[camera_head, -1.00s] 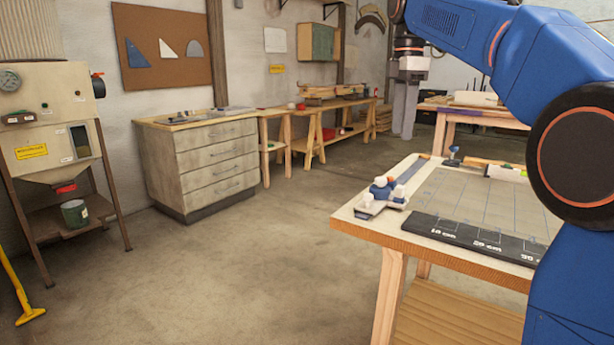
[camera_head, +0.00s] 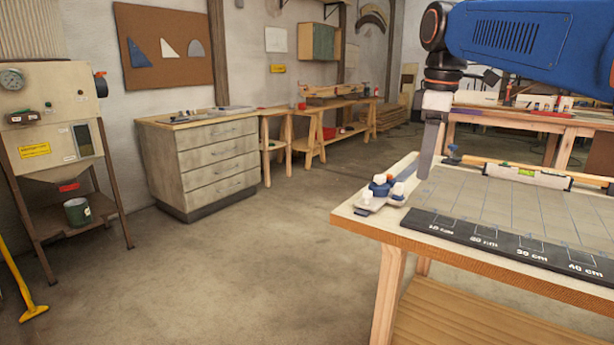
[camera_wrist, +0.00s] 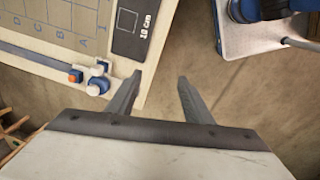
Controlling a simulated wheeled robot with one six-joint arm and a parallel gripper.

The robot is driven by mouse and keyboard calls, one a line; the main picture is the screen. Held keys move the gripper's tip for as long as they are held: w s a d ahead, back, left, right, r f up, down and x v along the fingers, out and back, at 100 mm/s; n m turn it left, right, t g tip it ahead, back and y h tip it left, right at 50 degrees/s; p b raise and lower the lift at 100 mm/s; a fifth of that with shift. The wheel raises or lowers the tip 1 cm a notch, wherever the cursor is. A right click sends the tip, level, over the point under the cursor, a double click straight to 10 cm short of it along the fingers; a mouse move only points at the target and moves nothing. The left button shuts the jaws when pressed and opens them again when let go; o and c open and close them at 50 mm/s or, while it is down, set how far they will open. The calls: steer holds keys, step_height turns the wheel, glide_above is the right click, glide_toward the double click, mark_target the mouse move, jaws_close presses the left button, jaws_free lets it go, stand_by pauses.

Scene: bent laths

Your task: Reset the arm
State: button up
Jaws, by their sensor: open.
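My blue arm (camera_head: 525,42) reaches in from the upper right in the head view. My gripper (camera_head: 428,165) hangs fingers down by the left end of the gridded worktable (camera_head: 365,222), near the blue and white clamp fixture (camera_head: 382,190). In the head view its fingers overlap. In the wrist view my gripper (camera_wrist: 157,90) shows two grey fingers apart with nothing between them, over bare floor beside the table edge. The same fixture (camera_wrist: 97,80) is left of the fingers there.
A spirit level (camera_head: 525,175) lies at the table's back, and a black strip with cm marks (camera_head: 505,245) along its front. A drawer cabinet (camera_head: 200,160) and a machine on legs (camera_head: 55,130) stand left. The floor (camera_head: 240,270) between is clear.

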steer(key=s+d+f+m+t, duration=0.1)
steer(key=s+f+m, duration=0.5)
steer(key=s+f, duration=0.6)
steer(key=s+d+f+m+t, duration=0.2)
steer(key=s+f+m, duration=0.4)
steer(key=s+f, duration=0.6)
step_height(320, 180, down, 5)
steer(key=shift+d+f+m, duration=0.1)
steer(key=shift+d+m, duration=0.3)
steer(key=shift+d, duration=0.05)
